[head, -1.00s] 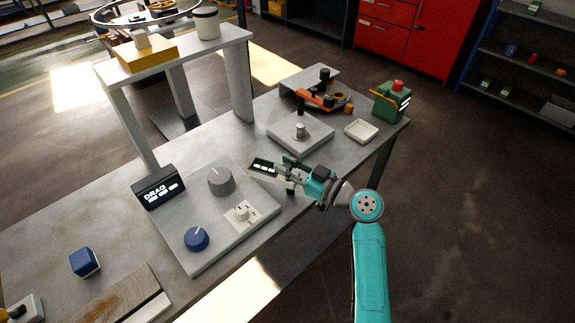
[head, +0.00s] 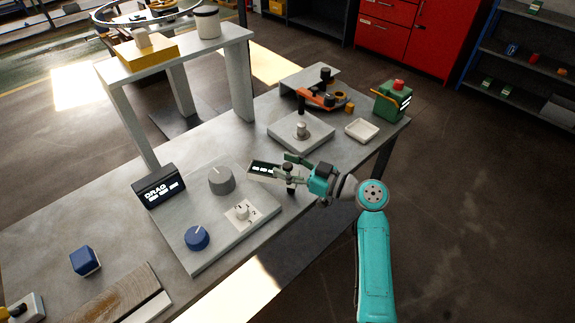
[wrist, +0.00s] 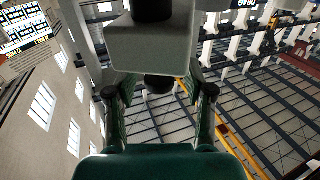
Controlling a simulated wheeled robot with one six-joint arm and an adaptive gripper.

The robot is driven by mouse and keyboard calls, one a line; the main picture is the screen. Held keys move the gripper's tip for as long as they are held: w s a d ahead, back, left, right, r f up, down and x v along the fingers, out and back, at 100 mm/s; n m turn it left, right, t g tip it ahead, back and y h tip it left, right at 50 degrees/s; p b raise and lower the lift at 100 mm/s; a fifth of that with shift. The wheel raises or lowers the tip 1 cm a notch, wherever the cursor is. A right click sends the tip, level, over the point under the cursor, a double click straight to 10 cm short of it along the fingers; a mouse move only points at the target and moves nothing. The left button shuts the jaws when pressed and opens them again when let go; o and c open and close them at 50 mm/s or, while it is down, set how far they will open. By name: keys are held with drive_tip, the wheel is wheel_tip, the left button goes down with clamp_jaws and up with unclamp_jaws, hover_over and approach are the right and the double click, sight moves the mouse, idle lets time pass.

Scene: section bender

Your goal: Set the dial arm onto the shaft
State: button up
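A pale bar with a dark, white-marked face, which looks like the dial arm (head: 263,171), is in my gripper (head: 291,169), above the bench's front edge in the head view. In the wrist view my gripper (wrist: 158,93) has a finger on each side of the bar's grey block (wrist: 150,47). A black cylinder shows at the block's top and a dark round part below it.
A panel with a grey knob (head: 221,181), blue knob (head: 197,238) and white socket block (head: 240,213) lies left of my gripper. A dark display (head: 158,187) stands behind. A white tray (head: 362,130) and green box (head: 391,101) are right of the shaft.

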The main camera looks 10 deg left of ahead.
drive_tip(key=v, duration=1.2)
idle(0.4)
